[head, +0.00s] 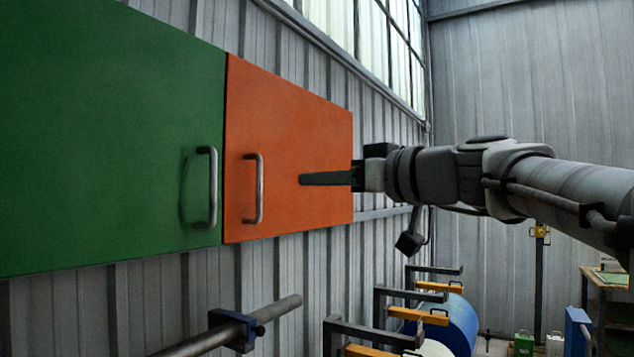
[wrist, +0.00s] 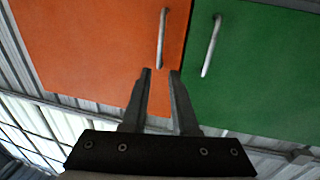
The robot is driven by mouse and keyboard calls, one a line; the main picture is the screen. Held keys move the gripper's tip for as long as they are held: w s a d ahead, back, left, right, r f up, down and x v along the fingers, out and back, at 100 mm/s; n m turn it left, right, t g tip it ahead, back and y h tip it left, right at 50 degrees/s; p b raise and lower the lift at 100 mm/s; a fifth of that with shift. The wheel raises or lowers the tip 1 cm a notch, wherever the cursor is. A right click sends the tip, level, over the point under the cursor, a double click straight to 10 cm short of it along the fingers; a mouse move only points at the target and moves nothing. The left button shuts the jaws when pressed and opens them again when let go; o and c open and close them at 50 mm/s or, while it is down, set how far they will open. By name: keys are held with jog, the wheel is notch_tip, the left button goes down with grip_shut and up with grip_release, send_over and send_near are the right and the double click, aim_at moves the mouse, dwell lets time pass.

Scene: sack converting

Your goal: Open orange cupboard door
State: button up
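The orange cupboard door (head: 295,120) looks shut, flush beside a green door on the wall. It has an upright grey bar handle (head: 253,188) near its left edge. My gripper (head: 302,180) points at the door, to the right of the handle and apart from it. In the wrist view my gripper (wrist: 161,71) has its two fingers spread with an empty gap. There the orange door (wrist: 90,50) fills the left, and its handle (wrist: 162,38) stands just beyond the fingertips, roughly in line with the gap.
The green door (head: 100,130) has its own handle (head: 212,187) close by on the left. The space before the orange door is clear.

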aim_at(261, 182)
jog(key=p+x, duration=0.4)
jog(key=x, duration=1.1)
jog(key=shift+w+a+p, duration=0.15)
jog(key=shift+a+p, duration=0.05)
jog(key=shift+p, duration=0.2)
grip_shut()
dwell(0.5)
